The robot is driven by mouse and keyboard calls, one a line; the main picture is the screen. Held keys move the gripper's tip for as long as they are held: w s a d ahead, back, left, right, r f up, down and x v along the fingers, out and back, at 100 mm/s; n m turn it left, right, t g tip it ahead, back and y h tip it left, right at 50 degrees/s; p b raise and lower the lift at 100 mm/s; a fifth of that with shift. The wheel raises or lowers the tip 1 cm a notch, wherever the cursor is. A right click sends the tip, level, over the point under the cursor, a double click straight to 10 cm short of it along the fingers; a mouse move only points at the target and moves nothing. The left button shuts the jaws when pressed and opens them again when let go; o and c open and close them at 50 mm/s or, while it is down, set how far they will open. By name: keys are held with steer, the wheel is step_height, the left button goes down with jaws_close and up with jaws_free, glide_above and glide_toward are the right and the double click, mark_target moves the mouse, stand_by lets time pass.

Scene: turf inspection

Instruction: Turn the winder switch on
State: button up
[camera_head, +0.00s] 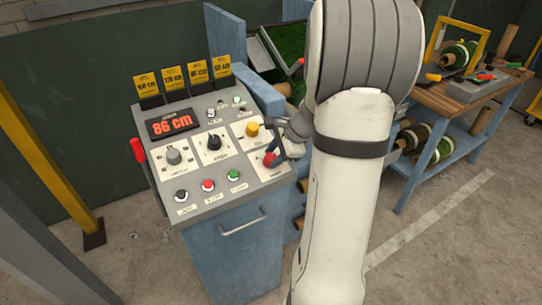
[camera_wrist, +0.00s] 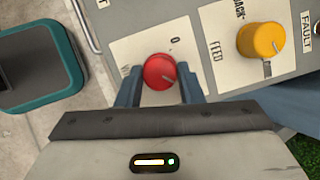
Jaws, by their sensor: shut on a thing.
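The winder switch is a red rotary knob (camera_wrist: 159,71) on a pale plate of the grey control panel (camera_head: 216,115). In the wrist view a "0" stands above and right of the knob, and a partly hidden label starts at the left. In the head view the knob (camera_head: 268,159) shows red beside my fingers, partly covered.
A yellow knob (camera_wrist: 261,41) marked "FEED" sits close to the right of my fingers. Black, red and green buttons (camera_head: 207,185) line the panel's lower edge. A wooden workbench (camera_head: 466,92) with rolls stands at right.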

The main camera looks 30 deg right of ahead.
steer(key=o, duration=1)
steer(key=shift+c, duration=0.2)
steer(key=v, duration=0.7)
steer(key=shift+s+r, duration=0.15)
steer(key=shift+r, duration=0.2)
steer(key=shift+d, duration=0.15)
